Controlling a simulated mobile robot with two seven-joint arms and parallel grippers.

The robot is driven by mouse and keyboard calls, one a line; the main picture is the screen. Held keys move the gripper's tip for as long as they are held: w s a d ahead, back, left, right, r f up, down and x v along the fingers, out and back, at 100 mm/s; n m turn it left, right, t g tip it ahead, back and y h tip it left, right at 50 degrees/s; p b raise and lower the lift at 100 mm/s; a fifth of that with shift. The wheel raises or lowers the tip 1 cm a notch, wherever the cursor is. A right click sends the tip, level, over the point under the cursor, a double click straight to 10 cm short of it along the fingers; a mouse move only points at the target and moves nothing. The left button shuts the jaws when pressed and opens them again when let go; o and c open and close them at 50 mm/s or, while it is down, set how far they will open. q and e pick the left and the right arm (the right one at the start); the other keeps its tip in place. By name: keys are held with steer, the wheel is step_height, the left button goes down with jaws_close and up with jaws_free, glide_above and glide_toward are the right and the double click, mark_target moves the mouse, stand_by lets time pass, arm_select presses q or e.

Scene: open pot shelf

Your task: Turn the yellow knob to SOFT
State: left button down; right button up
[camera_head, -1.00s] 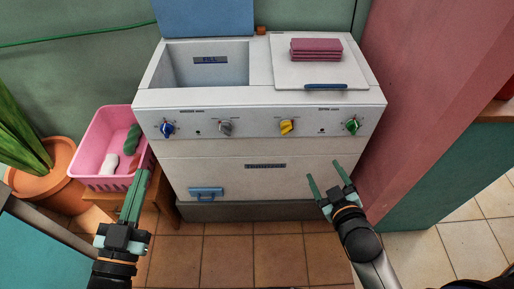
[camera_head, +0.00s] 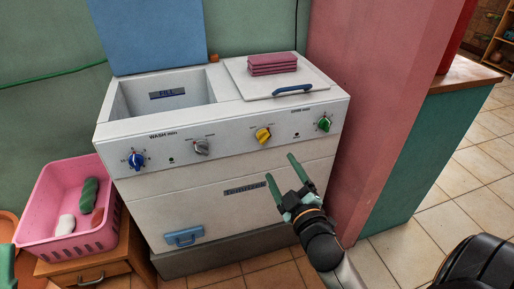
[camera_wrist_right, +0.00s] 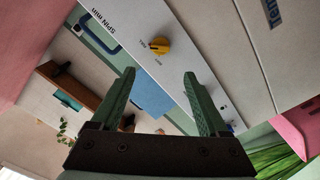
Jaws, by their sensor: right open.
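The yellow knob (camera_head: 263,135) is on the washer's white front panel (camera_head: 227,140), right of the grey knob. It also shows in the wrist view (camera_wrist_right: 160,46), beyond the fingertips and toward the top; the small lettering around it is too small to read surely. My right gripper (camera_head: 280,170) is open and empty, in front of the washer, below and slightly right of the knob in the head view. Its two green fingers are spread apart in the wrist view (camera_wrist_right: 158,72), not touching the knob. My left gripper is not clearly in view.
A blue knob (camera_head: 136,160), grey knob (camera_head: 202,147) and green knob (camera_head: 324,124) share the panel. A folded pink cloth (camera_head: 273,64) lies on the right lid. A pink basket (camera_head: 68,245) stands at left. A pink wall (camera_head: 375,100) stands close on the right.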

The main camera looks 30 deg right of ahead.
mark_target(265, 140)
steer(key=b+x, duration=0.2)
steer(key=x, duration=1)
steer(key=shift+w, duration=0.1)
steer(key=shift+c, duration=0.3)
jaws_close()
